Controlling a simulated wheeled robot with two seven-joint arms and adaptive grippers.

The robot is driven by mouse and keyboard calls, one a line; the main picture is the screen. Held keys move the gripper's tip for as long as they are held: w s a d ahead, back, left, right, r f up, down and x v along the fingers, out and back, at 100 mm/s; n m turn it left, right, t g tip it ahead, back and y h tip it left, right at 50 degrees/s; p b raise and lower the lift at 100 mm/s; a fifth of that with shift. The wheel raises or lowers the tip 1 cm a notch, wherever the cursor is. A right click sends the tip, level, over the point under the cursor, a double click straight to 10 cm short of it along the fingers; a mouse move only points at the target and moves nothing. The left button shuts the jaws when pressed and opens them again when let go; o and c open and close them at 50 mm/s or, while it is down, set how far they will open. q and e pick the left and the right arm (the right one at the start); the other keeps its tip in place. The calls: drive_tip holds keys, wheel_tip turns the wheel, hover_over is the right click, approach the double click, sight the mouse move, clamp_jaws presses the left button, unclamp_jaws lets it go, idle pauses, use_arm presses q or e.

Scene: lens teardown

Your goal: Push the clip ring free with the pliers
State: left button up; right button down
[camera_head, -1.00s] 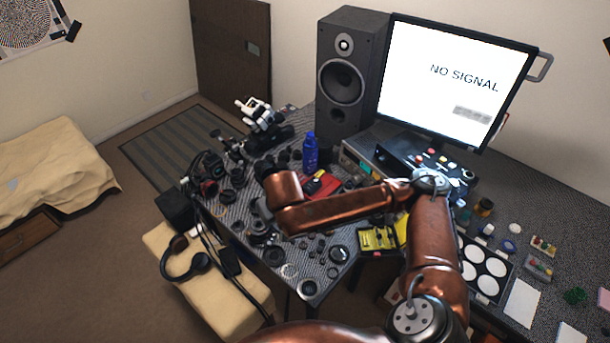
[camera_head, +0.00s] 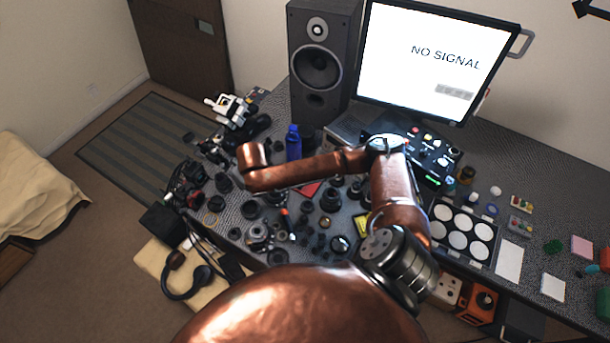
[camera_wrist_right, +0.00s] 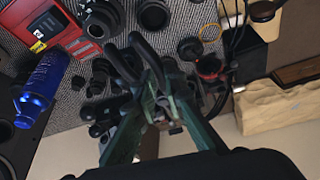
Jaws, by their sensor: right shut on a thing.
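In the right wrist view my right gripper (camera_wrist_right: 158,118) has green fingers closed on dark pliers (camera_wrist_right: 146,62). The pliers' two black arms point up the picture, slightly spread, over the patterned tabletop. Dark lens parts lie beyond and beside them. I cannot make out the clip ring among these parts. In the head view my copper right arm reaches left over the table, and its gripper is hidden behind the arm. My left gripper is in no current view.
The table (camera_head: 352,211) is crowded with dark lens parts. A blue bottle (camera_head: 293,143) stands behind my arm, near a red case (camera_wrist_right: 72,27). A speaker (camera_head: 322,60) and a monitor (camera_head: 435,60) stand at the back. A white-disc palette (camera_head: 462,232) lies at the right.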

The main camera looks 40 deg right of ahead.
use_arm(q)
wheel_tip(320, 180, up, 15)
drive_tip(key=w+p, duration=0.2)
drive_tip(key=p, duration=1.1)
use_arm(e)
drive_tip(key=s+d+f+n, duration=0.2)
drive_tip(key=s+d+f, duration=0.3)
drive_tip(key=d, duration=0.6)
drive_tip(key=s+d+f+n, duration=0.1)
drive_tip(key=s+d+f, duration=0.2)
drive_tip(key=d+f, duration=0.6)
drive_tip(key=shift+w+d+f+n+y+b, duration=0.3)
drive_tip(key=shift+w+f+n+b, duration=0.55)
drive_tip(key=shift+b, duration=1.45)
drive_tip(key=shift+w+d+f+n+y+b, duration=0.15)
drive_tip(key=shift+w+f+n+y+b, duration=0.3)
drive_tip(key=shift+w+b, duration=1.3)
drive_tip(key=shift+w+d+f+n+y+b, duration=0.25)
drive_tip(key=shift+w+f+n+b, duration=0.35)
drive_tip(key=shift+b, duration=2.3)
drive_tip(key=shift+w+a+f+n+g+y+b, duration=0.15)
drive_tip(key=shift+w+n+g+y+b, duration=0.35)
drive_tip(key=shift+b, duration=0.55)
use_arm(q)
wheel_tip(320, 180, down, 16)
drive_tip(key=shift+f, duration=0.2)
use_arm(e)
drive_tip(key=shift+s, duration=0.1)
